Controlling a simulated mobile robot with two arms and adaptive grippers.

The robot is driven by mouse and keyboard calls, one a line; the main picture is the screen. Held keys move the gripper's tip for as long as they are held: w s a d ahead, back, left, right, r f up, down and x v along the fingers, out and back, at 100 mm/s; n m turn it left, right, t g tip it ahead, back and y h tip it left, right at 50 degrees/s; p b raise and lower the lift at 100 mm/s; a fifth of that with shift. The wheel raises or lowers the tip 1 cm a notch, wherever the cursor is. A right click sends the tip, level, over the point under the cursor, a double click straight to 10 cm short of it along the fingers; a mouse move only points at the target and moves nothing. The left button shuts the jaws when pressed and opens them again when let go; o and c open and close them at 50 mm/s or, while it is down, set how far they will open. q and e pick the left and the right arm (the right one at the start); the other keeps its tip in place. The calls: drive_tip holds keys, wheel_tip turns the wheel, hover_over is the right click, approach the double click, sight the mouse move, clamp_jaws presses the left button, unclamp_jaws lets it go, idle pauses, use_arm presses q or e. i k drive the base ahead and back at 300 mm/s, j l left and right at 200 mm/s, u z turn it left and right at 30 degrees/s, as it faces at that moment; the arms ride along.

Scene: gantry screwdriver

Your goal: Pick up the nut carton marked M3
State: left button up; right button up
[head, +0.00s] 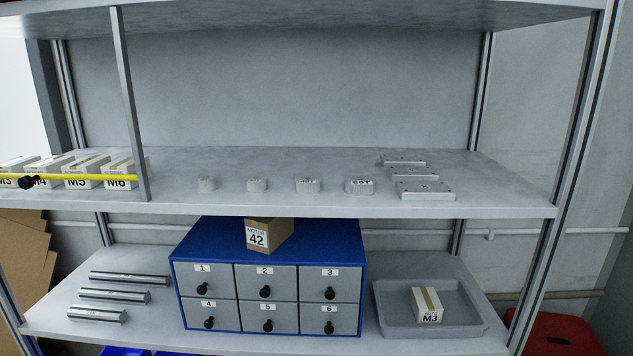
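A small white carton (427,304) with a tan tape strip and the marking M3 sits in a shallow grey tray (384,307) at the right of the lower shelf. The small print above its M3 is too small to read. Another white box marked M3 (10,172) stands at the far left of the upper shelf, cut off by the picture edge, in a row with boxes marked M4 (45,170), M5 (84,170) and M6 (120,170). Neither of my grippers is in view.
A yellow bar (70,179) with a black knob crosses the upper-left boxes. A blue drawer cabinet (320,232) with a carton marked 42 (270,235) on top stands left of the tray. Metal rods (115,295) lie at lower left. A post (545,250) stands right of the tray.

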sight(426, 306)
drive_tip(key=k+l+z, duration=0.1)
drive_tip(key=z, duration=0.6)
